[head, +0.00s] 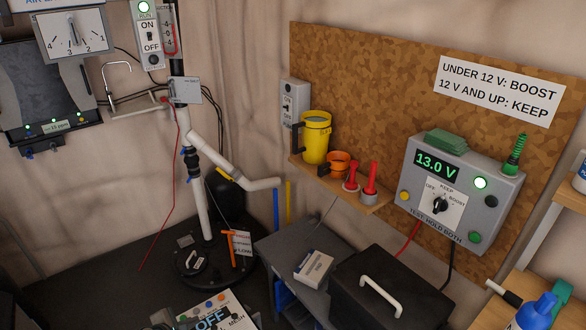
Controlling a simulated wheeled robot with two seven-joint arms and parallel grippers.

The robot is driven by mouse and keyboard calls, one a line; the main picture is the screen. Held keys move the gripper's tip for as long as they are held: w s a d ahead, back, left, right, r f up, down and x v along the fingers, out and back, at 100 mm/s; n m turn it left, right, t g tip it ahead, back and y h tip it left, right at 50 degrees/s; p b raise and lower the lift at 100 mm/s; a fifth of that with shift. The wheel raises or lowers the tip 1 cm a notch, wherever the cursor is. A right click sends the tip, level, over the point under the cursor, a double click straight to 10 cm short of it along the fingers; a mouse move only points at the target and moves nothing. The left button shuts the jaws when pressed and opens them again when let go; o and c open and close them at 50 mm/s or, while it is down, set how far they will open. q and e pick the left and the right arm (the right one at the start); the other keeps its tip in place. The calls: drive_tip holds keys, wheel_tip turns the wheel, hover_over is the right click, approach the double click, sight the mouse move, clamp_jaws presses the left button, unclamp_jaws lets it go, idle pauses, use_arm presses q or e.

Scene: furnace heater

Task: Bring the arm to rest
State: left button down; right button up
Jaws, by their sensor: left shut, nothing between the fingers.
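My left gripper (163,317) shows only as a small dark shape at the bottom edge, left of centre. My right gripper is not in view.
A grey box reading 13.0 V (458,190) hangs on the brown board (375,60). A small shelf (372,203) holds a yellow mug (315,138) and red-handled items. A white pipe (198,200) rises at left.

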use_arm(q)
drive_tip(key=s+d+r+m+g+y, duration=0.1)
drive_tip(key=s+d+r+m+g, duration=0.2)
drive_tip(key=s+m, duration=0.7)
drive_tip(key=s+d+r+m+y, duration=0.1)
drive_tip(key=s+d+r+m, duration=0.4)
drive_tip(key=s, duration=1)
drive_tip(key=s+d+r+m+g+y, duration=0.15)
drive_tip(key=s+r+m, duration=0.35)
drive_tip(key=s+m, duration=0.6)
wheel_tip(320, 180, down, 32)
drive_tip(key=s+g+b, duration=0.2)
drive_tip(key=s+b, duration=0.1)
drive_tip(key=s+a+f+g+b, duration=0.1)
drive_tip(key=s+a+f+b, duration=0.2)
drive_tip(key=s+f, duration=1.4)
wheel_tip(320, 180, down, 3)
drive_tip(key=shift+s+a+r+h, duration=0.1)
drive_tip(key=shift+s+a+h, duration=0.05)
drive_tip(key=shift+h, duration=0.2)
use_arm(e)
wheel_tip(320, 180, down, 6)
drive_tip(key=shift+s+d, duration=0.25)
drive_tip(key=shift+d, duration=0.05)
